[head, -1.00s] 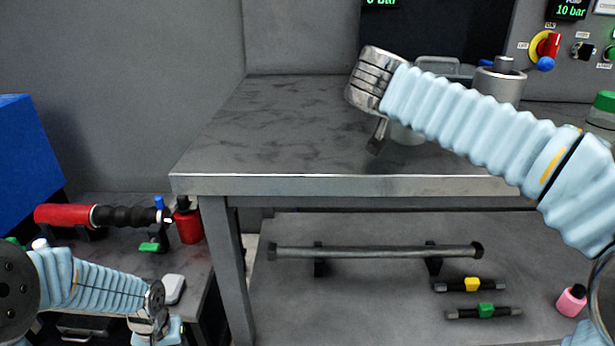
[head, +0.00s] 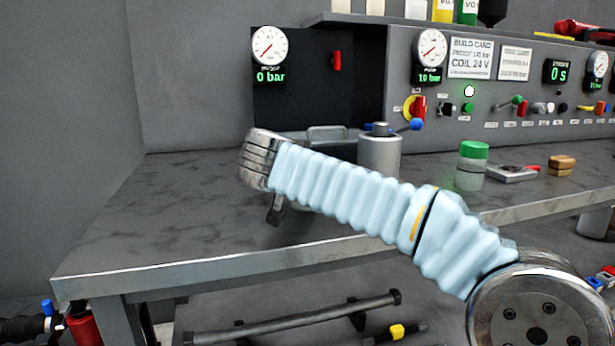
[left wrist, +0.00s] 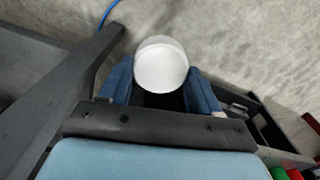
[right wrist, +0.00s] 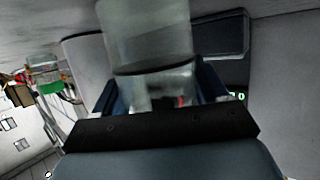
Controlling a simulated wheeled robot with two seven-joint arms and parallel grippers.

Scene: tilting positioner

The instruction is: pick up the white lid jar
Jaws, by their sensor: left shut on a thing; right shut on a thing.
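In the left wrist view, the round white top of a jar, the white lid jar (left wrist: 161,66), sits between the two blue fingers of my left gripper (left wrist: 160,88). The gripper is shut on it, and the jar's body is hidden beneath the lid. In the right wrist view, my right gripper (right wrist: 160,95) is shut on a translucent greyish cylinder (right wrist: 147,35), which looks like a clear jar. In the head view, my right arm hides most of that gripper over the bench. My left gripper is outside the head view.
The grey workbench (head: 130,220) has clear room at its left. A grey metal cylinder (head: 379,157) and a green-lidded jar (head: 472,165) stand beyond my right arm. A gauge panel (head: 480,90) rises behind. Dark bars (head: 300,318) lie on the lower shelf.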

